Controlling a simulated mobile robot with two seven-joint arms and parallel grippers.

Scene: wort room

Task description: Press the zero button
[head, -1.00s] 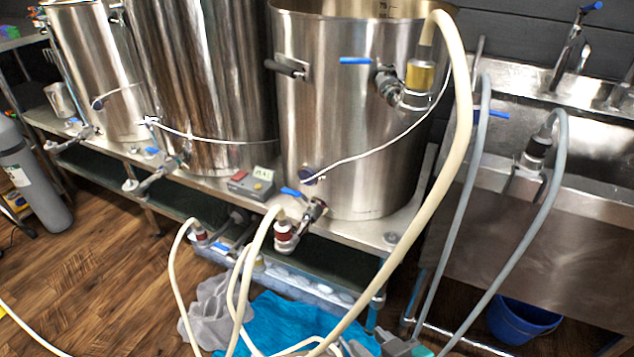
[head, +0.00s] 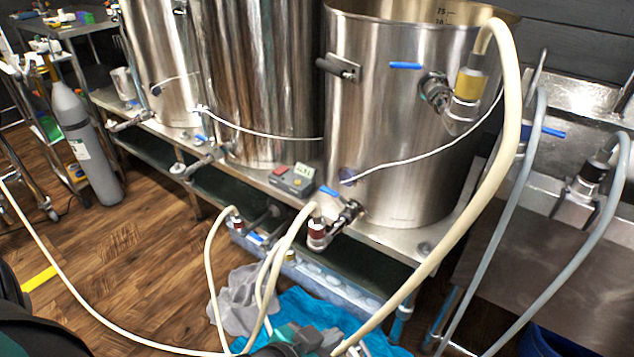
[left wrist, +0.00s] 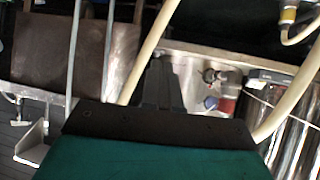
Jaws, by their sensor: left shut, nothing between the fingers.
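A small grey control box (head: 292,181) with a lit display (head: 303,170) and a red button (head: 280,170) sits on the steel bench edge, in front of the kettles. No lettering on its buttons can be read, so I cannot tell which is the zero button. My left gripper (head: 318,341) is at the bottom of the head view, below and apart from the box, over the cloths. In the left wrist view my left gripper (left wrist: 163,85) is shut and empty; the box (left wrist: 268,77) lies to its right. My right gripper is not in view.
A steel kettle (head: 405,130) with valves stands right of the box. Cream hoses (head: 460,225) loop down in front of the bench near my left gripper. A blue cloth (head: 320,318) and a grey cloth (head: 237,300) lie below. A sink (head: 545,240) is at right.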

